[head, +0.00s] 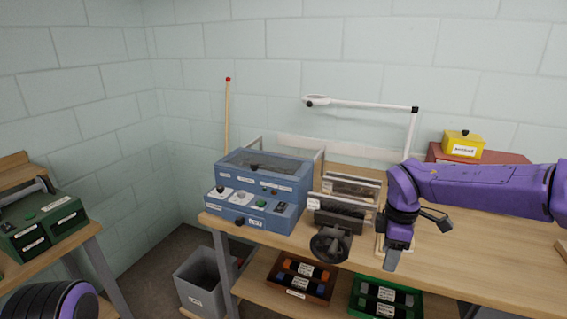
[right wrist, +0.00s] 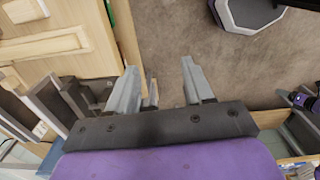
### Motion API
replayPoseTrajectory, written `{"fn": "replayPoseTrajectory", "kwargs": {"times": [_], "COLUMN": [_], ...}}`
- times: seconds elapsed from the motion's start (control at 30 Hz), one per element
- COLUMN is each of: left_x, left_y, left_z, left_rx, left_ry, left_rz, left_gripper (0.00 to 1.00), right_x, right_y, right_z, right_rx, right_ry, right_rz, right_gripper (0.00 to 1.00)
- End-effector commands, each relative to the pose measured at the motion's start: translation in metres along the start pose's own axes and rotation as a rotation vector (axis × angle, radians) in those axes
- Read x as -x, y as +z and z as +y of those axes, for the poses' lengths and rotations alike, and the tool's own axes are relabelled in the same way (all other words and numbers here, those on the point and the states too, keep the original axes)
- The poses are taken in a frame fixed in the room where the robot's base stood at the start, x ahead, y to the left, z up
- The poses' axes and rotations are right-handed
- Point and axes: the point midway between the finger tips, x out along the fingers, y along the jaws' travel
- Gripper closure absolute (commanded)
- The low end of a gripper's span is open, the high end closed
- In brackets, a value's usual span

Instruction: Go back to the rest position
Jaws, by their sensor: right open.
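My right arm reaches in from the right over the wooden workbench (head: 470,262) in the head view. Its gripper (head: 391,262) points down beside the dark round handwheel (head: 331,244), to the right of it. In the right wrist view the two fingers of my right gripper (right wrist: 160,88) stand apart with nothing clear held between them. The floor and the bench edge show beyond the fingers. My left gripper does not show in the head view.
A blue machine (head: 258,190) with a clear lid stands on the bench's left. A yellow box (head: 463,146) sits on a red case at the back right. Trays (head: 303,275) fill the lower shelf. A grey bin (head: 203,281) stands on the floor. A green machine (head: 43,222) is at far left.

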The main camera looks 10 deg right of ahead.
Motion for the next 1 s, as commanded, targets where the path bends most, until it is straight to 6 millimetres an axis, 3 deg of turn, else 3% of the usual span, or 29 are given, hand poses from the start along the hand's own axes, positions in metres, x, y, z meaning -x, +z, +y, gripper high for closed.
{"fn": "replayPoseTrajectory", "kwargs": {"times": [0.07, 0.17, 0.2, 0.27, 0.37, 0.47, 0.5, 0.57, 0.63, 0.7, 0.8, 0.9, 1.0], "left_x": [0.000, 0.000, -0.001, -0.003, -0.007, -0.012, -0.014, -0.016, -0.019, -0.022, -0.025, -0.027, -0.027], "left_y": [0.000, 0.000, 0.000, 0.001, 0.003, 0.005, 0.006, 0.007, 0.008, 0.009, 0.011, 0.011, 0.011], "left_z": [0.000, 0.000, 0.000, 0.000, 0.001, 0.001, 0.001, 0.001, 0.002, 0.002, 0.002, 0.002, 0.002], "left_rx": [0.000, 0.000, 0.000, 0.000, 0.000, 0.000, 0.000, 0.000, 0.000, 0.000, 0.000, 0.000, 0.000], "left_ry": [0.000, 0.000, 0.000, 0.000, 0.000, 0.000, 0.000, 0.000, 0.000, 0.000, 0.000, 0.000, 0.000], "left_rz": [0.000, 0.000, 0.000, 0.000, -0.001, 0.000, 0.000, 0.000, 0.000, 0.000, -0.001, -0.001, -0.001], "left_gripper": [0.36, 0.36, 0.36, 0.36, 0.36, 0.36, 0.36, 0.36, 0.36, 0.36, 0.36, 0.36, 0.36], "right_x": [0.000, -0.013, -0.024, -0.049, -0.101, -0.168, -0.198, -0.237, -0.276, -0.306, -0.334, -0.350, -0.358], "right_y": [0.005, 0.029, 0.041, 0.055, 0.065, 0.060, 0.057, 0.055, 0.059, 0.068, 0.088, 0.109, 0.116], "right_z": [0.006, 0.020, 0.024, 0.028, 0.021, -0.010, -0.033, -0.070, -0.120, -0.170, -0.229, -0.263, -0.278], "right_rx": [0.180, 0.687, 0.950, 1.368, 2.067, 2.774, -2.618, -2.297, -2.018, -1.835, -1.711, -1.667, -1.656], "right_ry": [0.033, 0.110, 0.108, 0.035, -0.223, -0.591, 0.639, 0.621, 0.563, 0.489, 0.415, 0.402, 0.392], "right_rz": [-0.028, -0.241, -0.383, -0.615, -0.957, -1.201, 1.079, 0.874, 0.681, 0.531, 0.370, 0.261, 0.218], "right_gripper": [0.49, 0.49, 0.49, 0.49, 0.49, 0.49, 0.49, 0.49, 0.49, 0.49, 0.49, 0.49, 0.49]}}
